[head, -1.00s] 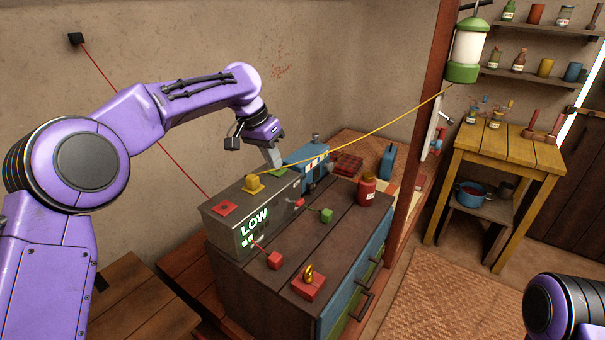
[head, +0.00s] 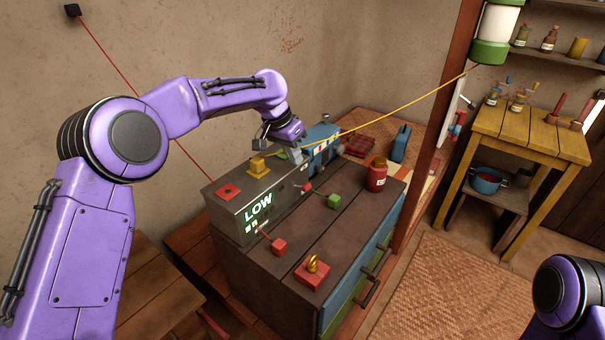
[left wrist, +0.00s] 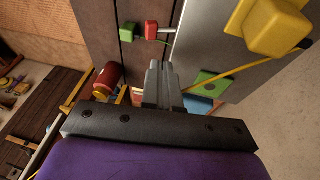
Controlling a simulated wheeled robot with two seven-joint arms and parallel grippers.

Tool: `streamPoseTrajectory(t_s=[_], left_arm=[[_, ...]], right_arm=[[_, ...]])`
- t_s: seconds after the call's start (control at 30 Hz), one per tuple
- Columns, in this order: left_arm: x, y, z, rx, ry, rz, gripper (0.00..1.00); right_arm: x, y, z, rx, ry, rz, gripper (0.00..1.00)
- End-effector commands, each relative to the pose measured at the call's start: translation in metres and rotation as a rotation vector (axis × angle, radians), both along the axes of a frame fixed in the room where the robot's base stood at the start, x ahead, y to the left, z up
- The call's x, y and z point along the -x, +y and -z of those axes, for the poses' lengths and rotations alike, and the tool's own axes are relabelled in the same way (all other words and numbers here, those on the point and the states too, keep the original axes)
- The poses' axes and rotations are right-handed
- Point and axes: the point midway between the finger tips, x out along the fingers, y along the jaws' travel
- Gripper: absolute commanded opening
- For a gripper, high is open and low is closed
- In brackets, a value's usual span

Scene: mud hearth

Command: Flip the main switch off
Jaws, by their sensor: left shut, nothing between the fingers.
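A grey box (head: 239,208) with a lit "LOW" display stands on the dark wooden cabinet. Its top holds a red pad (head: 228,191) and a yellow plug (head: 258,165) with a yellow cable. A short red-tipped lever (head: 307,188) sticks out of its front, and shows in the left wrist view (left wrist: 152,30). No label tells which part is the main switch. My left gripper (head: 293,155) is shut and empty, pointing down near the box's far end. In the left wrist view, its fingers (left wrist: 162,85) appear beside a green pad (left wrist: 208,82). My right gripper is out of view.
A green block (head: 334,201), a red block (head: 279,247), a red base with a yellow ring (head: 312,274) and a red jar (head: 377,175) are on the cabinet. A blue box (head: 322,140) stands behind the grey one. The yellow cable runs up to a lantern (head: 490,50).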

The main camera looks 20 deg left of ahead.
Motion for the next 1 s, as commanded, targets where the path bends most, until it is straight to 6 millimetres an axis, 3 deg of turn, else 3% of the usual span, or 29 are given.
streamPoseTrajectory(t_s=[0.2,0.4,0.83,1.0], left_arm=[[-0.003,-0.014,0.038,0.000,0.002,0.002,0.00],[0.000,-0.023,0.058,-0.001,0.000,0.003,0.00],[0.001,-0.023,0.061,-0.003,-0.002,0.001,0.00],[0.006,-0.013,0.062,-0.033,-0.012,-0.016,0.00]], right_arm=[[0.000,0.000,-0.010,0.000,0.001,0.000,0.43],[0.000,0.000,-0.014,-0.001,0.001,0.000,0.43],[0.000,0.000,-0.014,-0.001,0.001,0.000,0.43],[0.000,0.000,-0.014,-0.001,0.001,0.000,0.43]])
